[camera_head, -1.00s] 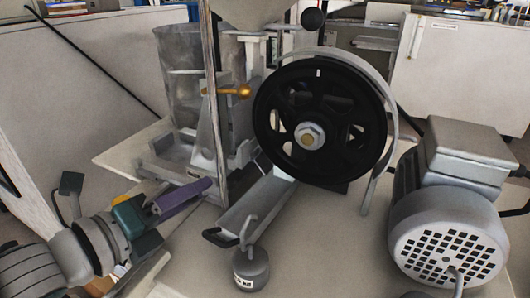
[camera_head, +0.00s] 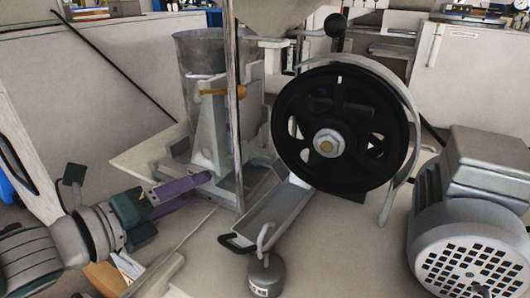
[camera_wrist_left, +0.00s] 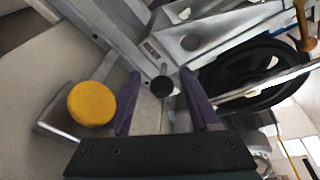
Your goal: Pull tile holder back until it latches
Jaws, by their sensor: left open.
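The tile holder appears to be the light grey upright bracket (camera_head: 207,130) on the machine, left of the black wheel; I cannot be sure which part it is. An orange-tipped lever (camera_head: 236,91) sits beside it. My left gripper (camera_head: 206,184) has purple fingers and is low at the left, pointing at the machine's base. In the left wrist view the gripper (camera_wrist_left: 160,84) is open, with a small black round knob (camera_wrist_left: 162,86) lined up between its fingertips. Contact cannot be told. A yellow round knob (camera_wrist_left: 92,104) shows left of the fingers. My right gripper is not in view.
The spoked black wheel (camera_head: 291,150) stands right of the bracket, with a grey motor (camera_head: 470,225) further right. A grey chute (camera_head: 270,217) slopes toward me, with a hooked weight (camera_head: 266,277) by its end. A thin vertical post (camera_head: 232,60) stands before the bracket.

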